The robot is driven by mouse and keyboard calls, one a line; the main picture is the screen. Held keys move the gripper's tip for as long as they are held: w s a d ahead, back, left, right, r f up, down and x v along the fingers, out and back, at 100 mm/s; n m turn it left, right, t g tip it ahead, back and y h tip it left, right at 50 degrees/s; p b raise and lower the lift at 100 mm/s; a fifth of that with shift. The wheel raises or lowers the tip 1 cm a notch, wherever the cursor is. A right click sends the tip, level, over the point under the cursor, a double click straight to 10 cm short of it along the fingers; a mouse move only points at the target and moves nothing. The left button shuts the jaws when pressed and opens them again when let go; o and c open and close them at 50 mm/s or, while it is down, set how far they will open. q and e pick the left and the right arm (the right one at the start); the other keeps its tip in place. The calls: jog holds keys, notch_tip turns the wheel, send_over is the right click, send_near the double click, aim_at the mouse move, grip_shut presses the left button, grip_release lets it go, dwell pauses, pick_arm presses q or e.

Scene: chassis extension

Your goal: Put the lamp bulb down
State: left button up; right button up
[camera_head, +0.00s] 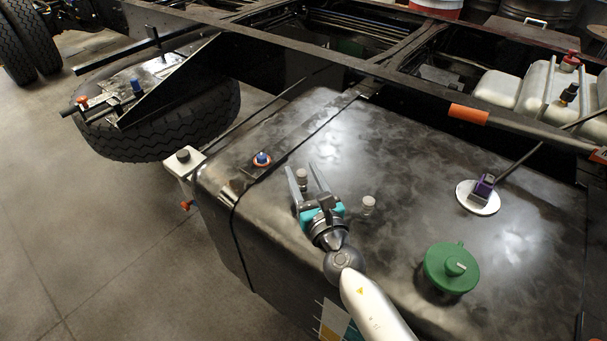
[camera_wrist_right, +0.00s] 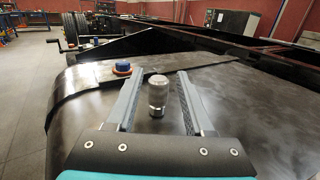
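A small lamp bulb (camera_head: 302,176) with a pale top stands upright between the fingers of my right gripper (camera_head: 300,168). In the right wrist view the bulb (camera_wrist_right: 158,92) appears on the dark tank top, with gaps to both fingers of the right gripper (camera_wrist_right: 161,71). The right gripper is open, and neither finger visibly touches the bulb. A second small bulb-like piece (camera_head: 368,204) stands on the tank (camera_head: 330,120) to the right of the gripper. My left gripper is not in view.
A blue-and-orange cap (camera_head: 262,159) sits near the tank's left edge; it also shows in the wrist view (camera_wrist_right: 122,67). A green cap (camera_head: 452,268) and a white disc with a purple block (camera_head: 478,197) are on the right. A black frame rail (camera_head: 300,54) runs behind.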

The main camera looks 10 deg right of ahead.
jog(key=shift+s+a+f, duration=0.1)
jog(key=shift+s+f, duration=0.15)
jog(key=shift+f, duration=0.55)
jog(key=shift+w+r+p, duration=0.15)
jog(key=shift+r+p, duration=0.45)
jog(key=shift+p, duration=0.1)
jog(key=s, duration=0.3)
jog(key=s+b, duration=0.1)
jog(key=s, duration=0.3)
jog(key=s+d, duration=0.1)
jog(key=s, duration=0.2)
jog(key=shift+s, duration=0.25)
jog(key=shift+s+r+b, duration=0.15)
jog(key=shift+s+b, duration=0.15)
jog(key=shift+s, duration=0.35)
